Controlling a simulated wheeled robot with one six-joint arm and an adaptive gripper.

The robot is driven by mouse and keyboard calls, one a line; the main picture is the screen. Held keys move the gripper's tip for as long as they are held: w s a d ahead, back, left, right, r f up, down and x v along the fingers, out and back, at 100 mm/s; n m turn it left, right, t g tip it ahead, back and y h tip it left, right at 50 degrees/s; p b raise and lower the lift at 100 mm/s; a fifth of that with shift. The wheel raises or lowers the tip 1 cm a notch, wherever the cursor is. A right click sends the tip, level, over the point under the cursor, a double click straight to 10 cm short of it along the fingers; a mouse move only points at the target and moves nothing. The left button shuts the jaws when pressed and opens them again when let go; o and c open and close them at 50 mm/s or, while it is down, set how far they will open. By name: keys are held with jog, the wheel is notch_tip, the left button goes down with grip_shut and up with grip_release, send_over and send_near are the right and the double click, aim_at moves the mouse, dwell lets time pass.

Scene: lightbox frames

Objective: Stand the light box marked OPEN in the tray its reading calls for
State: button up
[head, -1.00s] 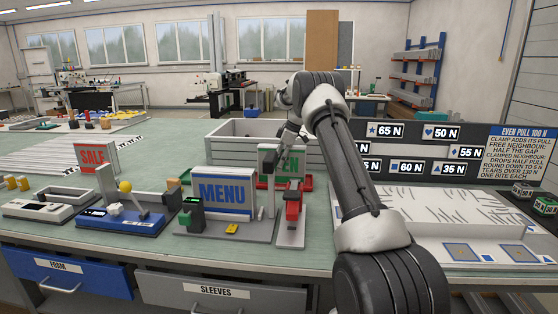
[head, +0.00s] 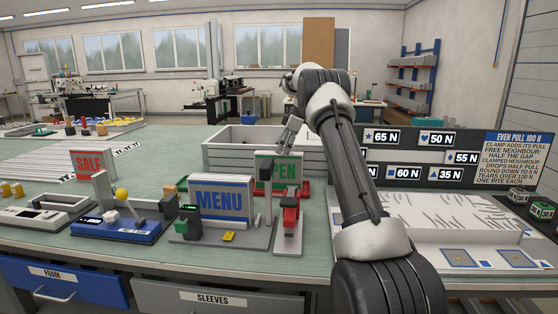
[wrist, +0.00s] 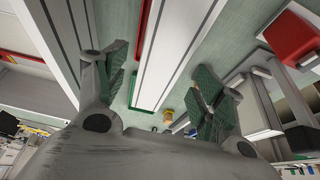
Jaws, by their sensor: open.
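I see no contact. A red tray (head: 305,187) shows beside the OPEN box. The reading cannot be made out.
A large white open crate (head: 225,154) stands behind. A red clamp (head: 290,203) on a grey stand is in front. The SALE light box (head: 88,164) is at left. A board (head: 408,155) with newton labels and a white panel are at right, beyond my arm.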

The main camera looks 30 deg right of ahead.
jog(key=v, duration=0.3)
jog(key=shift+a+r, duration=0.1)
jog(key=shift+r, duration=0.15)
jog(key=s+a+r+m+h, duration=0.1)
jog(key=s+a+r+m, duration=0.1)
jog(key=s+a+r, duration=0.4)
jog(key=s+a+r+m, duration=0.1)
jog(key=s+a+r, duration=0.15)
jog(key=s, duration=0.45)
jog(key=s+a+r+m+h, duration=0.1)
jog(key=s+a+r+m, duration=0.15)
jog(key=s+r, duration=0.35)
jog(key=s+a+f+m+t, duration=0.1)
jog(key=s+a, duration=0.1)
jog(key=s, duration=0.6)
jog(key=s+a+f+m, duration=0.1)
jog(key=s+a+m, duration=0.15)
jog(key=s, duration=0.55)
jog(key=s+f+m, duration=0.1)
jog(key=s+f, duration=0.3)
jog(key=s, duration=0.3)
jog(key=s+a+f+m+h, duration=0.1)
jog(key=s+f, duration=0.4)
jog(key=s, duration=0.3)
jog(key=shift+a+t+h, duration=0.2)
jog(key=shift+t+h, duration=0.1)
jog(key=shift+t, duration=0.1)
jog(key=shift+r, duration=0.1)
